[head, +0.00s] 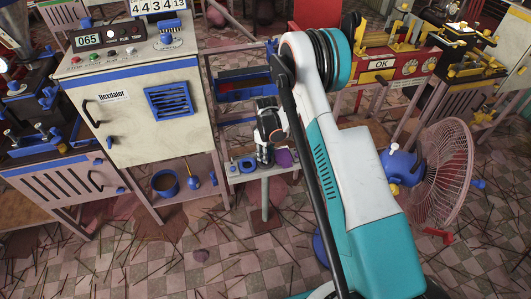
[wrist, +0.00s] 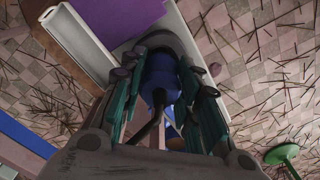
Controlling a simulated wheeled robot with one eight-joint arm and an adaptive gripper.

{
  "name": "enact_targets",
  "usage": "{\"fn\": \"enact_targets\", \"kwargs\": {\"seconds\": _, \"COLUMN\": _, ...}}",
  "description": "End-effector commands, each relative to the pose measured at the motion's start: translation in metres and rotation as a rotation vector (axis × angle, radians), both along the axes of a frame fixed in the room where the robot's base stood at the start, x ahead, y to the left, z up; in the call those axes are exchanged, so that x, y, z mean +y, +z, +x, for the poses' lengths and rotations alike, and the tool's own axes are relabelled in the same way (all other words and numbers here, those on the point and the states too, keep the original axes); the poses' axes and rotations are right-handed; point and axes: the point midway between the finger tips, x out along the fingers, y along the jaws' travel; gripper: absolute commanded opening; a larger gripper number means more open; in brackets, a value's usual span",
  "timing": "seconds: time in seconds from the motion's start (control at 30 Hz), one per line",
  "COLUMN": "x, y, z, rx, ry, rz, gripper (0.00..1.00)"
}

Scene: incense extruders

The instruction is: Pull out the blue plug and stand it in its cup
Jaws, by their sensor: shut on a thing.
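The blue plug (wrist: 160,78) is between the two teal fingers of my gripper (wrist: 160,62) in the wrist view, and the fingers are shut on it. A dark grey rounded rim (wrist: 158,38) shows just beyond the plug; I cannot tell whether the plug sits inside it. In the head view my gripper (head: 265,152) points down over a small pale stand. The plug cannot be made out there. A small blue ring-shaped thing (head: 247,164) stands on the stand left of my gripper; whether it is the plug's cup is unclear.
A purple block (wrist: 115,15) lies on the stand, right of my gripper in the head view (head: 284,157). A pale cabinet (head: 135,105) stands to the left, with a blue pot (head: 165,183) on its low shelf. A fan (head: 445,175) stands right. Thin sticks litter the tiled floor.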

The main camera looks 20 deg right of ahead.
Motion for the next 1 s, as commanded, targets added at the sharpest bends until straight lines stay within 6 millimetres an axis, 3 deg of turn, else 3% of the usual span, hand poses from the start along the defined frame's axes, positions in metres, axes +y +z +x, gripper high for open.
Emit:
{"fn": "enact_targets", "kwargs": {"seconds": 0.73, "x": 0.0, "y": -0.014, "z": 0.0, "rx": 0.0, "ry": 0.0, "rz": 0.0, "gripper": 0.06}}
{"fn": "enact_targets", "kwargs": {"seconds": 0.77, "x": 0.0, "y": -0.013, "z": 0.0, "rx": 0.0, "ry": 0.0, "rz": 0.0, "gripper": 0.34}}
{"fn": "enact_targets", "kwargs": {"seconds": 0.83, "x": 0.0, "y": -0.013, "z": 0.0, "rx": 0.0, "ry": 0.0, "rz": 0.0, "gripper": 0.5}}
{"fn": "enact_targets", "kwargs": {"seconds": 1.0, "x": 0.0, "y": -0.013, "z": 0.0, "rx": 0.0, "ry": 0.0, "rz": 0.0, "gripper": 0.53}}
